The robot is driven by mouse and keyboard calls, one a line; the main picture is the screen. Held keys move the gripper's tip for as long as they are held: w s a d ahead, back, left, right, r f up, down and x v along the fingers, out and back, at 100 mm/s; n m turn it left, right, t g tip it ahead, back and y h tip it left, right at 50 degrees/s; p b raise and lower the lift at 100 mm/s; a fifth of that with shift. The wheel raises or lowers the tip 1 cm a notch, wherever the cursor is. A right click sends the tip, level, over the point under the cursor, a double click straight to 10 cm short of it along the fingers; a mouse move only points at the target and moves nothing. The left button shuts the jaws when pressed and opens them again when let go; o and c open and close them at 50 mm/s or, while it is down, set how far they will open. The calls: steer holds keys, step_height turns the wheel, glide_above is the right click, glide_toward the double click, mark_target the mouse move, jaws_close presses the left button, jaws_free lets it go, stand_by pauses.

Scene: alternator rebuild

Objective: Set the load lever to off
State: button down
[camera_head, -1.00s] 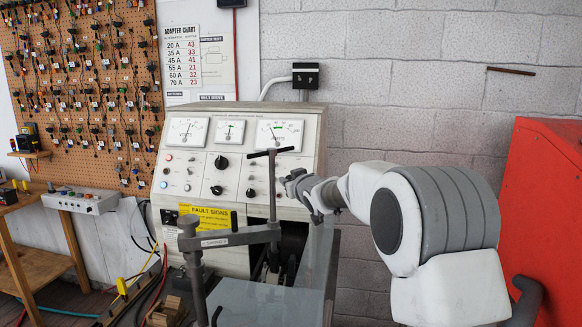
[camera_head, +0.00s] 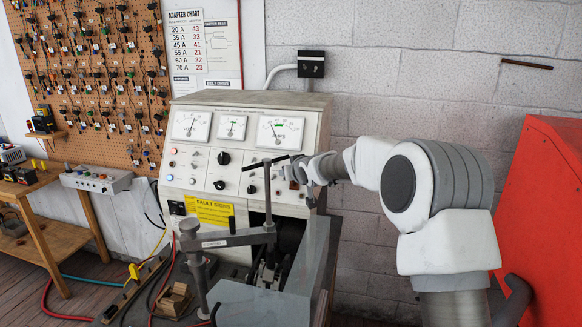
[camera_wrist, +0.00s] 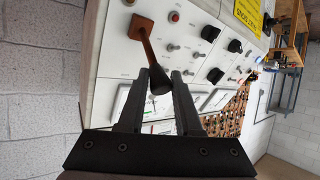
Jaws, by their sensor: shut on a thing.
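The load lever (camera_wrist: 147,48) shows in the wrist view as a brown arm on the test bench's pale panel, with a dark cone-shaped knob (camera_wrist: 157,82) at its end. My gripper (camera_wrist: 161,76) has its two fingers on either side of this knob and is shut on it. The lever slants from its pivot toward the meter side of the panel. In the head view my gripper (camera_head: 292,171) is at the right part of the panel, below the right meter, and largely hides the lever. I cannot read any off mark by the lever.
The test bench (camera_head: 250,98) has meters, black knobs and small lamps beside the lever. A grey clamp arm with a T-handle (camera_head: 265,162) stands in front, left of my gripper. A red cabinet (camera_head: 545,200) is at the right. A grey block wall is behind.

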steer(key=shift+f, duration=0.1)
stand_by(0.3)
steer(key=c, duration=0.6)
jaws_free()
steer(key=shift+s+d+r, duration=0.1)
steer(key=shift+s+r, duration=0.15)
steer(key=v, duration=1.6)
steer(key=shift+s+r+p, duration=0.25)
steer(key=shift+r+p, duration=0.05)
steer(key=shift+p, duration=0.05)
steer(key=shift+d, duration=0.1)
